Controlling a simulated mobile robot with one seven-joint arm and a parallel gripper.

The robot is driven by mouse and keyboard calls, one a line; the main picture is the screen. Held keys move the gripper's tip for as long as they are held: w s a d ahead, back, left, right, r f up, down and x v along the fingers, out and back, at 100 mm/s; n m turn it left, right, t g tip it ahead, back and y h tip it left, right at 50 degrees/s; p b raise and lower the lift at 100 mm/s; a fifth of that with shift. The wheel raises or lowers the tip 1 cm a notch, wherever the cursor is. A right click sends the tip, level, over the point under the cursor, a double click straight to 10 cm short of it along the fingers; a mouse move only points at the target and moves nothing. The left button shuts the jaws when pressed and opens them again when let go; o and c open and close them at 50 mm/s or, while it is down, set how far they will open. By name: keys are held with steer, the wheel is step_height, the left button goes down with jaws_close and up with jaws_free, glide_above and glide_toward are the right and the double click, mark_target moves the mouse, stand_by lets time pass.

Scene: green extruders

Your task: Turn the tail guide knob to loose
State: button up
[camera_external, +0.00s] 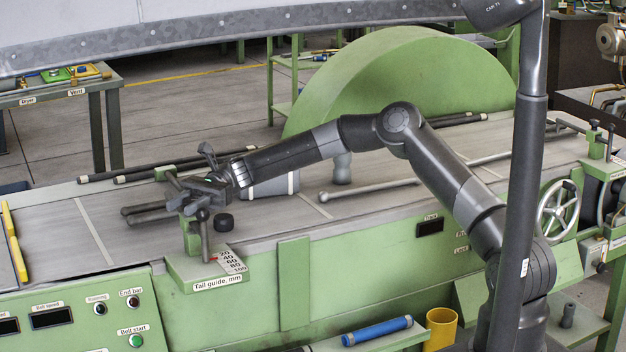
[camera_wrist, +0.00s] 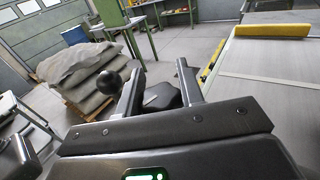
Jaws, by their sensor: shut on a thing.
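The tail guide stands on the near edge of the green machine, with its scale plate (camera_external: 231,261) and "Tail guide, mm" label (camera_external: 218,282) below. My gripper (camera_external: 183,197) reaches in from the right, above that bracket. In the wrist view my gripper (camera_wrist: 159,84) has its two fingers on either side of the dark tail guide knob (camera_wrist: 163,96), which bears a pale mark. It is shut on this knob. The external view mostly hides the knob behind the gripper. A black ball (camera_wrist: 107,82) shows just left of the fingers in the wrist view.
A yellow bar (camera_external: 14,243) lies at the far left. A green wheel guard (camera_external: 420,85) rises behind my arm.

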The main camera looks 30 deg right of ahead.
steer(key=shift+s+d+n+g+h, duration=0.1)
steer(key=shift+n+g+h, duration=0.75)
steer(key=shift+g, duration=0.15)
steer(key=shift+s+d+n+g+h, duration=0.1)
steer(key=shift+n+g+h, duration=0.75)
steer(key=shift+g, duration=0.15)
steer(key=o, duration=1)
steer(key=shift+v, duration=5.4)
